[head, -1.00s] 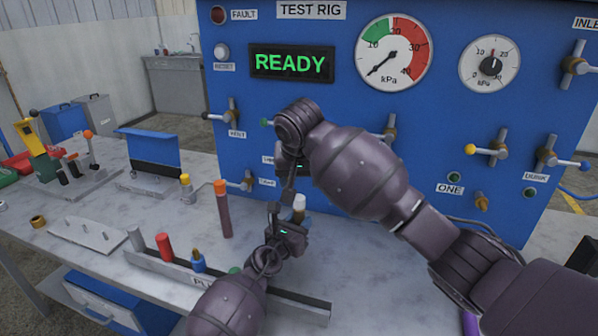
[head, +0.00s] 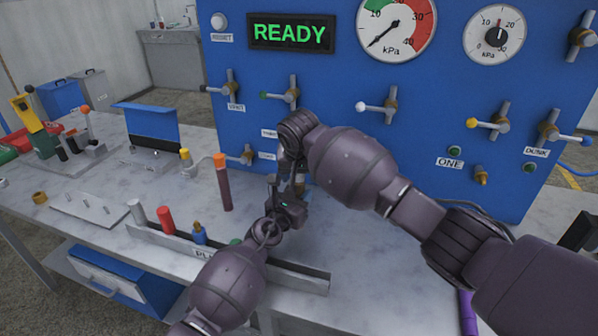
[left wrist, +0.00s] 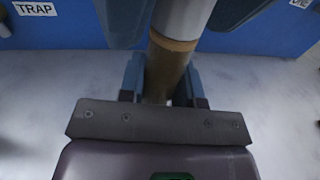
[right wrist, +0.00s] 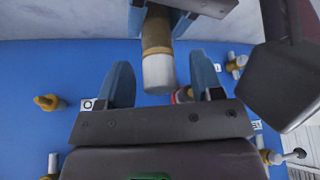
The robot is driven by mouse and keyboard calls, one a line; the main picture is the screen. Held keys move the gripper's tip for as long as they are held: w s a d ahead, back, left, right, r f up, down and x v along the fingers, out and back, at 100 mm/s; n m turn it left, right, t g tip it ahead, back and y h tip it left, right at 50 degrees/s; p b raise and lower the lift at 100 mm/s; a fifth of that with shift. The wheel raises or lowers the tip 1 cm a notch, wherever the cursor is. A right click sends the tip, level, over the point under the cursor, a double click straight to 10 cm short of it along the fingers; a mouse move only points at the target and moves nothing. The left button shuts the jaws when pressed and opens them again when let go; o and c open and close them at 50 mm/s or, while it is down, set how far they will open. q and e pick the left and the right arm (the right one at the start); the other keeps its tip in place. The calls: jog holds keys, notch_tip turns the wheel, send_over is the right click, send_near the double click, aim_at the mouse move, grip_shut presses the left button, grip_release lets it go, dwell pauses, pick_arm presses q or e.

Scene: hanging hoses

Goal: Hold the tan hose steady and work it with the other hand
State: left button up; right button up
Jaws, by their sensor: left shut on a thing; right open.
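The tan hose (left wrist: 167,62) stands between the blue fingers of my left gripper (left wrist: 162,85), which is shut on it. Its pale grey end piece (left wrist: 183,14) rises above the grip. In the right wrist view the tan hose (right wrist: 157,32) ends in a whitish tip (right wrist: 158,73) between the spread fingers of my right gripper (right wrist: 163,84), which is open; contact is not visible. In the head view my left gripper (head: 288,204) is below and my right gripper (head: 298,178) just above it; together they hide most of the hose.
A blue test rig panel (head: 330,105) with several valves stands close behind. A long grey trough (head: 172,249) holds several coloured plugs, and a brown upright hose (head: 224,188) with an orange top stands left of my grippers. The bench (head: 385,255) is clear to the right.

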jog(key=c, duration=0.8)
jog(key=o, duration=0.8)
jog(key=shift+r, duration=0.1)
jog(key=v, duration=1.1)
jog(key=shift+r, duration=0.2)
